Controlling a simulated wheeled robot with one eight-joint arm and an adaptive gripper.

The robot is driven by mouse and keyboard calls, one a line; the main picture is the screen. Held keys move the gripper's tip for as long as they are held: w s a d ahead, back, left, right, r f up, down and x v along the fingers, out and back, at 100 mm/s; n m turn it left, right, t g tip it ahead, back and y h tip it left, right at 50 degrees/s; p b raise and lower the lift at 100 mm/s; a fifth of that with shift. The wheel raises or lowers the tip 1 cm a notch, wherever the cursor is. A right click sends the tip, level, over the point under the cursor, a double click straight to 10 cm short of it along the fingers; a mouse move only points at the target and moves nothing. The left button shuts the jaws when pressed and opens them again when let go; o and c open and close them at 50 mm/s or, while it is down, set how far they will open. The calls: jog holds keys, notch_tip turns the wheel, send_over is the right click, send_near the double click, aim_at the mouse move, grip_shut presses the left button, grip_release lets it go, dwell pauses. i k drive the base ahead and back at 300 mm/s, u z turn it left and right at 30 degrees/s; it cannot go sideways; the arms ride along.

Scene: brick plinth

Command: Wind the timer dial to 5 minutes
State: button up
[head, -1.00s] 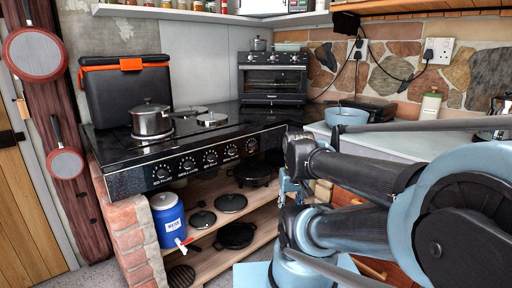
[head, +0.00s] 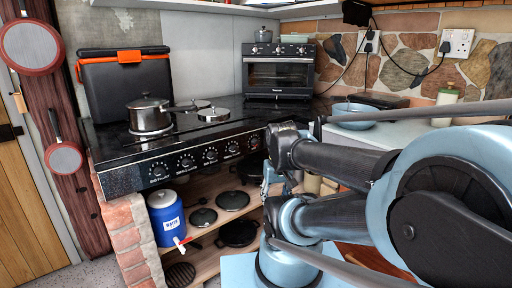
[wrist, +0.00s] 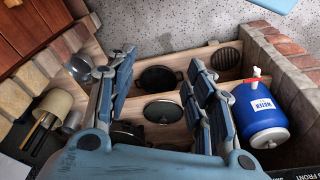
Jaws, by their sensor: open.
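A row of several dark dials (head: 210,155) runs along the black front panel of the hob (head: 130,178). A small black oven (head: 279,76) stands on the counter behind, with small dials along its top front. I cannot tell which dial is the timer, and no minute marks are readable. In the head view my gripper (head: 268,180) hangs in front of the panel's right end, partly hidden by my arm. In the wrist view my gripper (wrist: 162,66) is open and empty, its fingers apart above the shelves, touching no dial.
A steel pot (head: 148,114) stands on the hob. Below, wooden shelves (head: 205,265) hold dark pans and a blue drink container (head: 166,218). A brick pier (head: 128,235) bounds them at left. A blue bowl (head: 353,116) sits on the right counter.

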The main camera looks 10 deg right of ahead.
aim_at(255, 142)
jog(key=u, duration=0.1)
jog(key=k, duration=1.6)
jog(key=u, duration=0.7)
jog(key=i, duration=1)
jog(key=u, duration=0.05)
